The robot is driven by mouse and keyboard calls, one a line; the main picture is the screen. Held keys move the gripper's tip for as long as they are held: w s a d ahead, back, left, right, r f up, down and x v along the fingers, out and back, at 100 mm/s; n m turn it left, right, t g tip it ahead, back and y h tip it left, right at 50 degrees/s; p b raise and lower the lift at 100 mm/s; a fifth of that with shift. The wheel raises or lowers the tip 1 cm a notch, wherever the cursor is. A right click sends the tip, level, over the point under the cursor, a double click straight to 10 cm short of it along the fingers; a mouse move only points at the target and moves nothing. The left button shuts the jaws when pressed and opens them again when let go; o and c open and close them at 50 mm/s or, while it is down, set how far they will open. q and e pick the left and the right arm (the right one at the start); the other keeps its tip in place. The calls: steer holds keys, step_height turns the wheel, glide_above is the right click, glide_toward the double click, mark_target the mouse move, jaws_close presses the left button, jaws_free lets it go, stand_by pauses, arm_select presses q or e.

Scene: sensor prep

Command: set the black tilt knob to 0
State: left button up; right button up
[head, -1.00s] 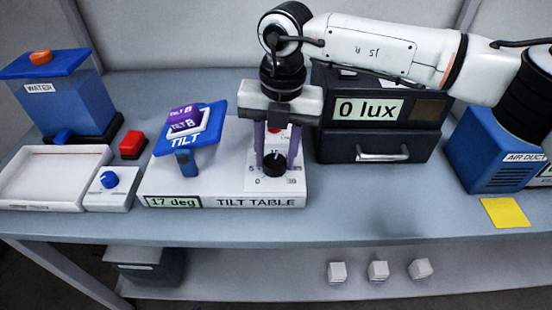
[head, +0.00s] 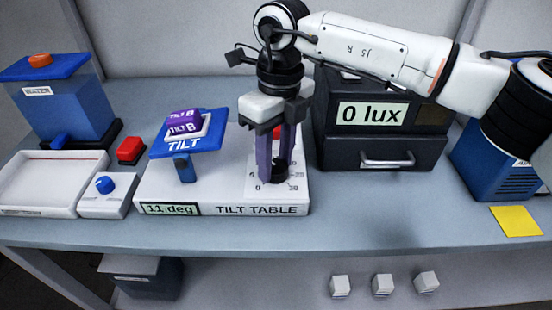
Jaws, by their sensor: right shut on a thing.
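The black tilt knob (head: 280,171) sits on the dial at the right end of the white tilt table base (head: 228,196). My right gripper (head: 277,172) points down with its purple fingers around the knob and is shut on it. The fingers hide part of the knob and its scale; a 0 and a 30 show at the front of the dial. The tilt display (head: 170,209) reads 11 deg. The blue tilt platform (head: 188,142) leans and bears a purple block (head: 184,124) marked TILT B. My left gripper is not in view.
A black box (head: 381,150) reading 0 lux is close on the right. A water tank (head: 65,108), white tray (head: 50,182), red button (head: 131,150) and blue knob (head: 105,185) stand left. The table's front strip is mostly clear.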

steer(key=n, duration=0.5)
steer(key=shift+a+r+n, duration=0.1)
steer(key=shift+n, duration=0.2)
steer(key=n, duration=0.4)
steer(key=shift+s, duration=0.1)
steer(key=n, duration=0.5)
steer(key=shift+h, duration=0.4)
steer(key=n, duration=0.4)
steer(key=shift+s+n, duration=0.1)
steer(key=shift+n, duration=0.2)
steer(key=o, duration=1)
steer(key=shift+o, duration=0.2)
step_height(320, 180, up, 10)
steer(key=shift+a, duration=0.3)
